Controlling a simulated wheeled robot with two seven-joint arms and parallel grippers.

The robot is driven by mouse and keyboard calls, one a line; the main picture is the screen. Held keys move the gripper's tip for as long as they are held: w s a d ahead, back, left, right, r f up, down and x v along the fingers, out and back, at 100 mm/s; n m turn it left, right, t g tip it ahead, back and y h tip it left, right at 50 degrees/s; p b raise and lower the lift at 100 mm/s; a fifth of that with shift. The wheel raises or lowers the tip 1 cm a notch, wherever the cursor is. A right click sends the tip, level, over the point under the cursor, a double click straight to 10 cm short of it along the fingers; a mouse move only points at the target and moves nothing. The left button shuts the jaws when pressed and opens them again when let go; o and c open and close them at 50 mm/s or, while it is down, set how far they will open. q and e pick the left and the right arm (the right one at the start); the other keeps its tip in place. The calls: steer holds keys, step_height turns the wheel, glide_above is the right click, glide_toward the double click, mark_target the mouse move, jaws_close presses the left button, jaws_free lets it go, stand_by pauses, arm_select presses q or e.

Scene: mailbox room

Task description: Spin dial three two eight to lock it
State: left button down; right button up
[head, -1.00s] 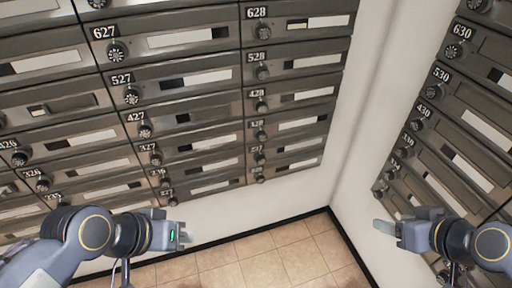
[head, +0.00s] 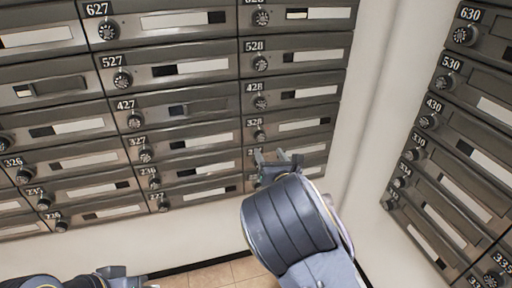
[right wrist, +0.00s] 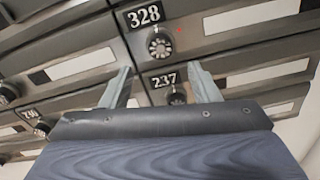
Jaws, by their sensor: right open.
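The dial of mailbox 328 (head: 259,136) is a small dark round knob at the left end of its door, in the right column of the far wall. In the right wrist view, the 328 dial (right wrist: 160,43) shows in full under its number plate. My right gripper (head: 278,157) is open and empty, just below that dial. In the right wrist view its fingertips (right wrist: 160,68) are spread either side of the space below the 328 dial, with dial 237 (right wrist: 176,98) between the fingers. My left gripper (head: 128,277) is low at the left; its fingers are unclear.
Other mailboxes with dials surround it, including 428 (head: 261,102) above. A second bank of mailboxes (head: 455,140) stands at the right, past a bare white wall corner (head: 375,110). Tiled floor (head: 215,275) shows below.

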mark_target(261, 138)
steer(key=x, duration=0.7)
steer(key=shift+w, duration=0.25)
